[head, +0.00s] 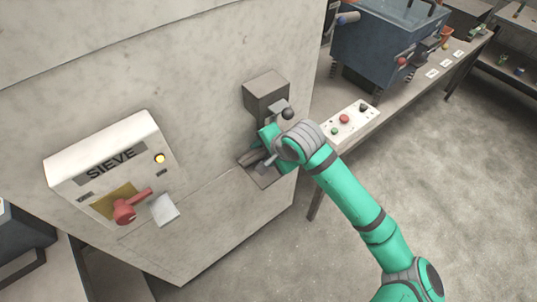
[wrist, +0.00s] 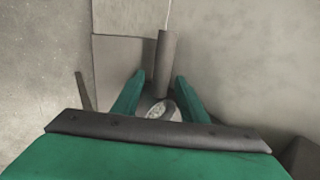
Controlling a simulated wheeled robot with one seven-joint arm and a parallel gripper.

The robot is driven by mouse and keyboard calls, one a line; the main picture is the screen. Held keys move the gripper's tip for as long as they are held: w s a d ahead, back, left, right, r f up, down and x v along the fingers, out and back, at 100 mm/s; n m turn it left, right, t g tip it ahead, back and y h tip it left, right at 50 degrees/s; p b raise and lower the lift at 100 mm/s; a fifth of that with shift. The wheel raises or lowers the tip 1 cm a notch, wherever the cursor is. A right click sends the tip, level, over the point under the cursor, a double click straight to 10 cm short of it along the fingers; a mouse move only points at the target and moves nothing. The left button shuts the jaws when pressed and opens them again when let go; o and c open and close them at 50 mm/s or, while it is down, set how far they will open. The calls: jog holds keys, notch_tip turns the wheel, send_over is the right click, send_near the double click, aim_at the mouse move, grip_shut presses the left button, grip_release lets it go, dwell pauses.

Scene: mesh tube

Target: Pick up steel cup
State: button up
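In the wrist view, a small round grey vessel with a dark rim and pale speckled contents (wrist: 157,111) shows between my fingers. It looks like the steel cup, but its lower part is hidden. My gripper (wrist: 160,75) has its two green fingers apart, one on each side of it. I cannot tell whether either finger touches it. In the head view, my gripper (head: 265,160) is at the small ledge (head: 262,177) on the front of the big pale machine. The cup cannot be made out there, as my wrist and fingers cover that spot.
A grey box (head: 266,94) and a black-knobbed lever (head: 287,113) sit just above my gripper. A SIEVE panel (head: 105,165) with a red handle is left. A button box (head: 345,122) is right.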

grip_shut()
jog(key=shift+r, duration=0.15)
